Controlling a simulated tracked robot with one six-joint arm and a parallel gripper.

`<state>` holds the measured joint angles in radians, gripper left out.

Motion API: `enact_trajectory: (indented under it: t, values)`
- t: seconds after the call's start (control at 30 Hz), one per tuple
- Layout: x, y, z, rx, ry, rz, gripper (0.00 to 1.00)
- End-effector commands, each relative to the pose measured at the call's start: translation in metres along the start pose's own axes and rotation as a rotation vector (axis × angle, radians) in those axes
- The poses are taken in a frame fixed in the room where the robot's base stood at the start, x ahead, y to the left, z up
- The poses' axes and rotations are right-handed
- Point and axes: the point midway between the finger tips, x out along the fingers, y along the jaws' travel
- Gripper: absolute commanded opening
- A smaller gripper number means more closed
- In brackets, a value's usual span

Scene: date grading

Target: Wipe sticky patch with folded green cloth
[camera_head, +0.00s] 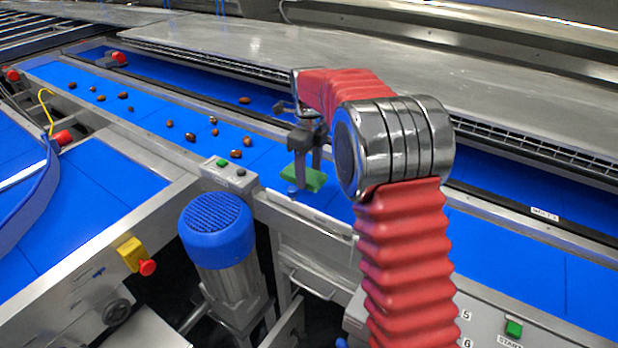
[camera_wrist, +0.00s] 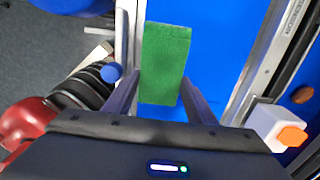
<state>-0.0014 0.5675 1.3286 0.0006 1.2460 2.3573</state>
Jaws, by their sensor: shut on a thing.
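The folded green cloth (camera_head: 308,181) is a small flat block at the near edge of the blue belt (camera_head: 345,208). My gripper (camera_head: 303,178) points down and is shut on it. In the wrist view the cloth (camera_wrist: 165,62) lies between the two fingers of my gripper (camera_wrist: 162,82), one along each side, over the blue belt. Whether the cloth touches the belt cannot be told. I cannot make out a sticky patch in either view; the cloth, gripper or arm may hide it.
Several brown dates (camera_head: 236,154) lie on the belt to the left of my gripper. A metal side rail (camera_head: 275,205) borders the belt, with a button box (camera_head: 231,174) and blue-capped motor (camera_head: 217,228) nearby. The wrist view shows a white block with an orange end (camera_wrist: 275,124) at right.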

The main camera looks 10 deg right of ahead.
Motion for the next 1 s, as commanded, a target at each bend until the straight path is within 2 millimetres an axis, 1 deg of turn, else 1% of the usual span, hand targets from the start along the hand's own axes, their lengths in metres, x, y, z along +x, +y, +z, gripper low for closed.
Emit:
enact_trajectory:
  t: [0.1, 0.53, 0.9, 1.0]
  values:
    - [-0.006, 0.0, 0.0, 0.0, -0.001, -0.001, 0.33]
    - [-0.01, 0.0, 0.0, 0.0, -0.001, -0.001, 0.33]
    - [-0.035, 0.0, 0.0, 0.0, -0.002, -0.002, 0.33]
    - [-0.037, 0.0, 0.0, 0.0, -0.001, -0.001, 0.33]
